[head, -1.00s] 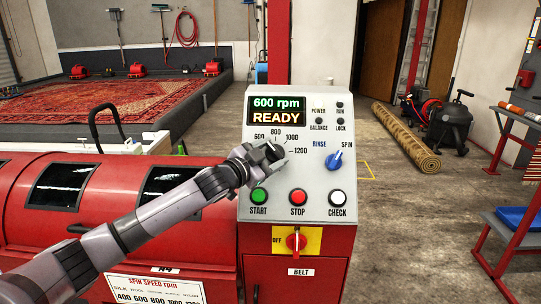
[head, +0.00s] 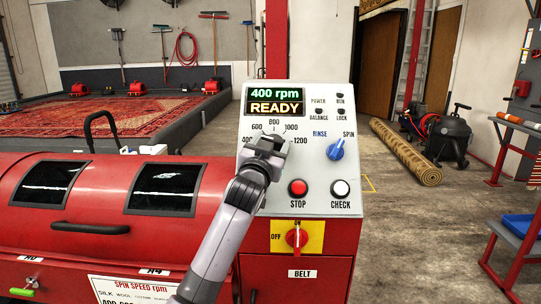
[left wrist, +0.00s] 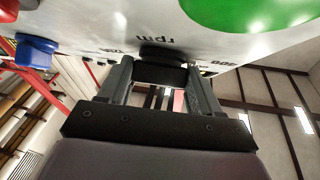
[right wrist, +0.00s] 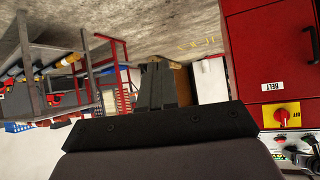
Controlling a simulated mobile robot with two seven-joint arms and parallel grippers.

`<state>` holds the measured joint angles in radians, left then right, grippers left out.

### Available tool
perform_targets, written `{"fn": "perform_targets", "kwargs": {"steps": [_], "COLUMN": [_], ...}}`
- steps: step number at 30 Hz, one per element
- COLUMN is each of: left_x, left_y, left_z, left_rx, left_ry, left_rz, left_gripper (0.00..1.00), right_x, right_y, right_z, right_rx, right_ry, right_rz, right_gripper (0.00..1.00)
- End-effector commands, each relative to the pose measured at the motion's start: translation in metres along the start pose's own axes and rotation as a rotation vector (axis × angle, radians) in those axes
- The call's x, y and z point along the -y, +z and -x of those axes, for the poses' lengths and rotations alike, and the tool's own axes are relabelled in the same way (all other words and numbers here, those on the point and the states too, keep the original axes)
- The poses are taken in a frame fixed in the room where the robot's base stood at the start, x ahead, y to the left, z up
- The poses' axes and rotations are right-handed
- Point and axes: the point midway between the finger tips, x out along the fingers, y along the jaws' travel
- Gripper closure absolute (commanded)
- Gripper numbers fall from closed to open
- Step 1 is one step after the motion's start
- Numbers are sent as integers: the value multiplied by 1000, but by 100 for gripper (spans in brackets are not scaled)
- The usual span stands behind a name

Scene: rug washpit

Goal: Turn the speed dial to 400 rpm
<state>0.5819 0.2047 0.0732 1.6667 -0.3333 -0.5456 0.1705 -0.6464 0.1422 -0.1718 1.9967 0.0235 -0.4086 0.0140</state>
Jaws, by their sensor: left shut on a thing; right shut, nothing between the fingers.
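The grey control panel (head: 342,195) carries a display (head: 275,99) that reads 400 rpm and READY. My left gripper (head: 268,146) is at the speed dial, below the scale numbers, and hides most of it. In the left wrist view the dark dial (left wrist: 162,53) sits between the fingertips, and the gripper (left wrist: 160,77) is shut on it. The dial's pointer cannot be made out. My right gripper (right wrist: 158,85) is shut and empty in the right wrist view, away from the panel.
Below the dial are the red STOP button (head: 298,187) and the white CHECK button (head: 340,189); my left arm hides START. A blue rinse/spin knob (head: 337,149) is at right, and a red belt switch (head: 297,237) is below. The red machine (head: 60,215) stands at left.

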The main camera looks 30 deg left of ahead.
Motion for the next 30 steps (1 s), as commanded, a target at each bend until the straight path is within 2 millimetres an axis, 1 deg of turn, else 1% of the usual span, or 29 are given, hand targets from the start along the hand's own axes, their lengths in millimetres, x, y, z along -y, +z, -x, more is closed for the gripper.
{"fn": "perform_targets", "kwargs": {"steps": [1,9,26,27,28,29,30], "left_x": [-2,-3,-2,-2,-2,-2,-2], "left_y": [4,1,0,0,0,0,-1], "left_z": [1,0,0,0,0,0,0], "left_rx": [1,0,0,0,0,-1,-1], "left_ry": [-16,-79,-97,-97,-97,-97,-97], "left_rz": [19,63,73,73,73,73,73], "left_gripper": [67,67,67,23,13,11,11], "right_x": [1,3,2,2,2,2,2], "right_y": [4,8,4,4,4,4,5], "right_z": [-4,-9,-10,-10,-10,-10,-10], "right_rx": [1,4,-5,-4,-4,-4,-3], "right_ry": [-4,-13,-12,-12,-12,-12,-12], "right_rz": [0,-1,0,0,0,0,-1], "right_gripper": [100,100,100,100,100,100,100]}}
